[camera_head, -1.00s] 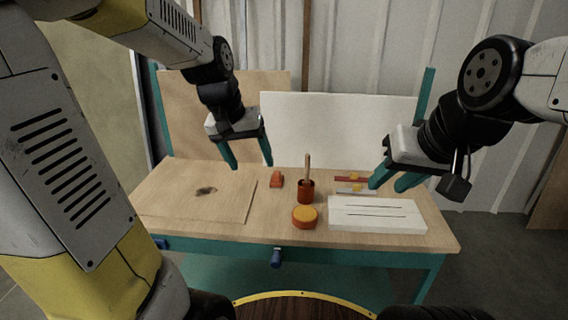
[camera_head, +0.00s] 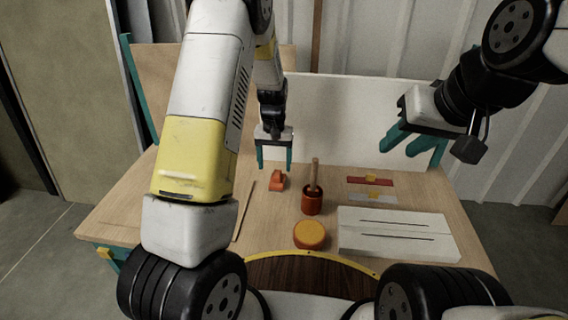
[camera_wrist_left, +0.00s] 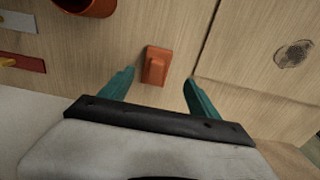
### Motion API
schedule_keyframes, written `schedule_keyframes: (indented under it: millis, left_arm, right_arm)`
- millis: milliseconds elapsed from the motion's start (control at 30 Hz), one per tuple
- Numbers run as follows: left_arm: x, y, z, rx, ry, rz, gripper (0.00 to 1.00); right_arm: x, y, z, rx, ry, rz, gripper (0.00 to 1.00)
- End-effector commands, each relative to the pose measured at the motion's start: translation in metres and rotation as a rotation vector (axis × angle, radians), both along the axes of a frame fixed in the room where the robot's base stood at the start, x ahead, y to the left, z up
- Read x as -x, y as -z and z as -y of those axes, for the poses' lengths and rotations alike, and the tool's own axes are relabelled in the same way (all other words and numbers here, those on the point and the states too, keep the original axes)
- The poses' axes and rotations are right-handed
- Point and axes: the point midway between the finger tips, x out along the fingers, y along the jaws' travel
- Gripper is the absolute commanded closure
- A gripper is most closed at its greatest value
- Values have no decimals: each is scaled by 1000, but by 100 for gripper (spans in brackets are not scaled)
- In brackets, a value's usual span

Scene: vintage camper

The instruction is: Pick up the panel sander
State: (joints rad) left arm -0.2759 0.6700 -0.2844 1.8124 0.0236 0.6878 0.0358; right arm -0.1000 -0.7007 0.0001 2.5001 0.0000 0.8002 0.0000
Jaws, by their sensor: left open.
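The panel sander, as I take it, is the small orange-red block with a raised grip (camera_head: 278,181) on the workbench (camera_head: 330,182). In the left wrist view the sander (camera_wrist_left: 156,66) lies ahead, between the lines of the two fingers. My left gripper (camera_head: 275,160) is open and empty, pointing down just above and behind the sander; its teal fingers also show in the wrist view (camera_wrist_left: 159,78). They do not appear to touch the sander. My right gripper (camera_head: 407,146) is held above the right back of the bench, its teal fingers apart and empty.
A red-brown pot with a wooden handle (camera_head: 312,203) stands right of the sander. An orange round tin (camera_head: 310,235) is in front of it. A white slotted panel (camera_head: 395,238) and flat strips (camera_head: 370,181) lie right. A white board (camera_head: 350,120) stands behind.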

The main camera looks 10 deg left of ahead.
Motion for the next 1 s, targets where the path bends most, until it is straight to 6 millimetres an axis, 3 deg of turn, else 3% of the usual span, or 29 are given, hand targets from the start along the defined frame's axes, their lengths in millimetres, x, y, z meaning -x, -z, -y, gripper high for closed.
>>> schedule_keyframes:
  millis: [333,667,1000]
  left_arm:
    - [-3,47,7,0,0,-1,29]
    - [-4,53,7,0,1,2,31]
    - [-4,53,7,0,1,2,97]
  right_arm:
    - [0,0,0,0,0,0,64]
    - [0,0,0,0,0,0,64]
    - [0,0,0,0,0,0,64]
